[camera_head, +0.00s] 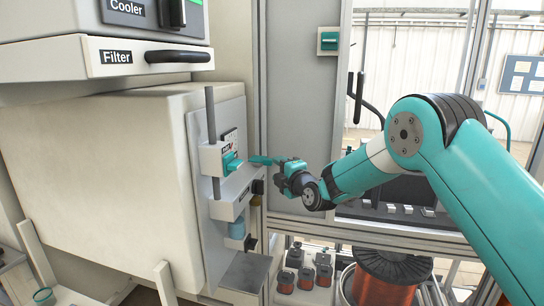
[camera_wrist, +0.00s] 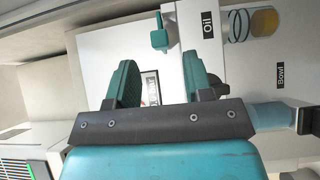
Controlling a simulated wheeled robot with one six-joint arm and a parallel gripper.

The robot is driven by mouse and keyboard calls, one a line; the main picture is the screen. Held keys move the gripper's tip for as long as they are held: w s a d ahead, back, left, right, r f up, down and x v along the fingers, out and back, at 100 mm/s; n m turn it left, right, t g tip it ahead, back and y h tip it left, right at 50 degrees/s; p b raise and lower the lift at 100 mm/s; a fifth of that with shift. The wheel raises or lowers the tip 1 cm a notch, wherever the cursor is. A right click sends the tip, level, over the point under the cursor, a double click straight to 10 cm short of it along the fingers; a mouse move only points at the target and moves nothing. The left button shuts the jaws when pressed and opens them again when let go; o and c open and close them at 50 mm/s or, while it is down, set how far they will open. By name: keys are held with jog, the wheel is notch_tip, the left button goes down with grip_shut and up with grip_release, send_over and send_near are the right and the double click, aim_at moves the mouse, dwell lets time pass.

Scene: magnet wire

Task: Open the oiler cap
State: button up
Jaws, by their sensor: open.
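My gripper (camera_wrist: 160,72) is open, with two teal fingers apart and nothing between them. In the head view my gripper (camera_head: 264,160) is at the front of the pale machine, close to a teal piece (camera_head: 232,162) on a white block. In the wrist view a teal knob-like piece (camera_wrist: 160,38) shows just beyond the gap between the fingertips. The label "Oil" (camera_wrist: 207,23) is to its right, with a ringed cup of amber content (camera_wrist: 262,22) farther right. I cannot tell for sure which part is the oiler cap.
A vertical grey rod (camera_head: 211,125) passes through the white blocks. A blue-grey cylinder (camera_wrist: 272,116) sits near the "Bowl" label (camera_wrist: 280,76). The "Filter" drawer (camera_head: 120,57) juts out above. Wire spools (camera_head: 385,275) stand low at the right.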

aim_at(272, 163)
jog(key=shift+p+x, duration=0.7)
jog(key=shift+x, duration=1.7)
jog(key=shift+c, duration=0.5)
grip_shut()
jog(key=shift+r, duration=0.1)
jog(key=r+m+g+p, duration=0.1)
jog(key=m+g+p, duration=0.1)
jog(key=p, duration=0.1)
jog(key=w+r+m+g+p, duration=0.1)
jog(key=r+m+g+p, duration=0.1)
jog(key=g, duration=0.1)
jog(key=w+d+r+m+g+p, duration=0.1)
jog(key=m+g+p, duration=0.1)
jog(key=g+p, duration=0.1)
jog(key=shift+w+r+h+p, duration=0.1)
jog(key=shift+r+h+p, duration=0.2)
jog(key=shift+r, duration=0.05)
jog(key=shift+w+m+g+p, duration=0.25)
jog(key=shift+g+p, duration=0.35)
jog(key=shift+p, duration=0.4)
